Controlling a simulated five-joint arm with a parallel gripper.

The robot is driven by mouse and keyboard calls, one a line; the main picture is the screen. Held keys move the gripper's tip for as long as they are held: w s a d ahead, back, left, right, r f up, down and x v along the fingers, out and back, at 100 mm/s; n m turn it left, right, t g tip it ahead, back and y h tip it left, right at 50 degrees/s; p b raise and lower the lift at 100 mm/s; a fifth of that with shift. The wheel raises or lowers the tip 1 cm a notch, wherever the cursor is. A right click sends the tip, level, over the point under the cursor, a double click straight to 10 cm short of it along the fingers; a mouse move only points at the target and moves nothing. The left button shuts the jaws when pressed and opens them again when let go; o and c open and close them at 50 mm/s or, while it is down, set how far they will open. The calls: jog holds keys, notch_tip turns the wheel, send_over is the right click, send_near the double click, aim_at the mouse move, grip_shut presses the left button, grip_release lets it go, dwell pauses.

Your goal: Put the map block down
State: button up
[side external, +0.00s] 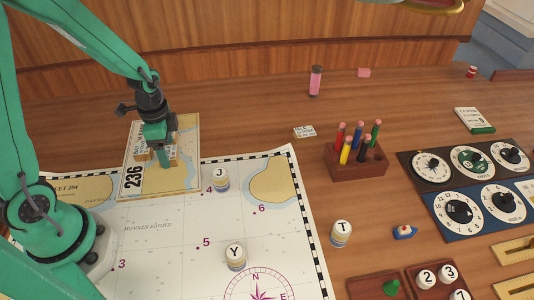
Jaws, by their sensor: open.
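The map block (185,180), a flat tan piece with a chart picture and the number 236, rests at the upper left edge of the large sea chart (160,235), partly over it. My gripper (164,160) is over the upper middle of the map block, pointing down, with its jaws open. Its fingers hide part of the block's face. Small printed labels and a tan patch show beside the fingers. I cannot tell whether the fingertips touch the block.
Round markers J (221,182), Y (236,257) and T (341,233) stand to the right. A wooden holder (356,163) carries several coloured pencils. Dial panels (466,163) fill the right side. The wooden table behind the chart is mostly clear.

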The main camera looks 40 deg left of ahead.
aim_at(168, 153)
notch_tip(168, 153, up, 11)
dwell(0.7)
jog(key=shift+r, duration=0.1)
dwell(0.4)
jog(key=s+d+r+n+t, duration=0.4)
jog(key=s+r+n+t, duration=0.1)
jog(key=s+r+n, duration=0.3)
notch_tip(168, 153, up, 3)
jog(key=shift+s+d+f+n+t, duration=0.2)
jog(key=shift+n+t, duration=0.1)
jog(key=shift+n, duration=0.2)
